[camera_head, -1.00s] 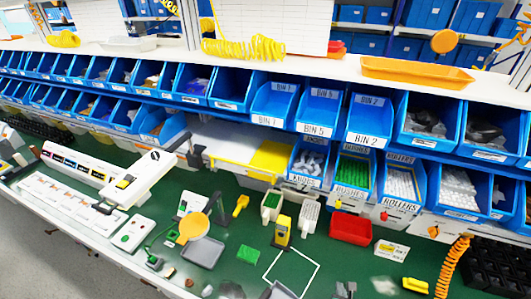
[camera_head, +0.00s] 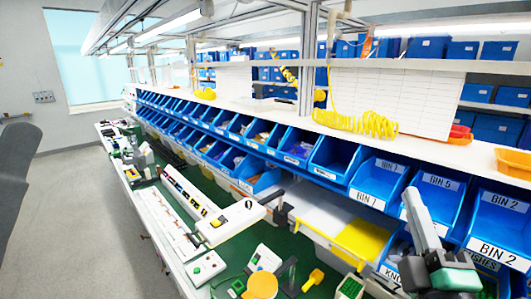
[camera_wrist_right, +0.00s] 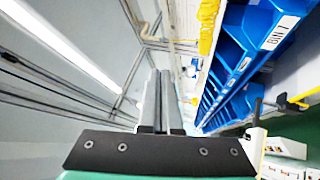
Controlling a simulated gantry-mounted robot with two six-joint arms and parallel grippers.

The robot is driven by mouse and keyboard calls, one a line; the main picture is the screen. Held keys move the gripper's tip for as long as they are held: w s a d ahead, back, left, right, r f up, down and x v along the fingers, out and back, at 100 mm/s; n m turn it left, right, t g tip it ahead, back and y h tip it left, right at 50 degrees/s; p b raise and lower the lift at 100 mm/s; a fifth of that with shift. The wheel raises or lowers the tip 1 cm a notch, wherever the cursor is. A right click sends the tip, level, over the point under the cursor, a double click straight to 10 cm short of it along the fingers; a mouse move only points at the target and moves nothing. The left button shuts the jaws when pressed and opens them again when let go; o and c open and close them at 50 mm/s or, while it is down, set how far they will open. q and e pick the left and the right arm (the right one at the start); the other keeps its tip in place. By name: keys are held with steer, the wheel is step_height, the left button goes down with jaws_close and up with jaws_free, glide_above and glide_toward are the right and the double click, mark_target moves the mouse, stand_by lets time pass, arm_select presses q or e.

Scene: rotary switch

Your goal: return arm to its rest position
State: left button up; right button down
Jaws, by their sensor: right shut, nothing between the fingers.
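My right gripper (camera_head: 412,196) is raised at the lower right of the head view, in front of the blue bins, with its fingers pointing up. The fingers are shut together and empty. The right wrist view shows the two grey fingers (camera_wrist_right: 165,80) side by side with no gap and nothing between them. They point toward the ceiling and the far end of the bench, apart from any object. My left gripper is in neither current view.
A green bench (camera_head: 300,243) carries a long white device (camera_head: 232,222) and small parts. Blue bins (camera_head: 378,182) line its back, under a white shelf with a coiled yellow hose (camera_head: 355,122). A dark grey shape (camera_head: 12,165) stands at the left edge. Open floor lies left.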

steer(key=s+a+r+m+t+y, duration=0.3)
steer(key=s+r+m, duration=0.4)
steer(key=s+a+r+m+t+y, duration=0.2)
steer(key=s+a+r+m+y, duration=0.1)
steer(key=s+r+m, duration=0.4)
step_height(320, 180, up, 15)
steer(key=p, duration=1.5)
steer(key=shift+d+r+m, duration=0.15)
steer(key=shift+d+m, duration=0.15)
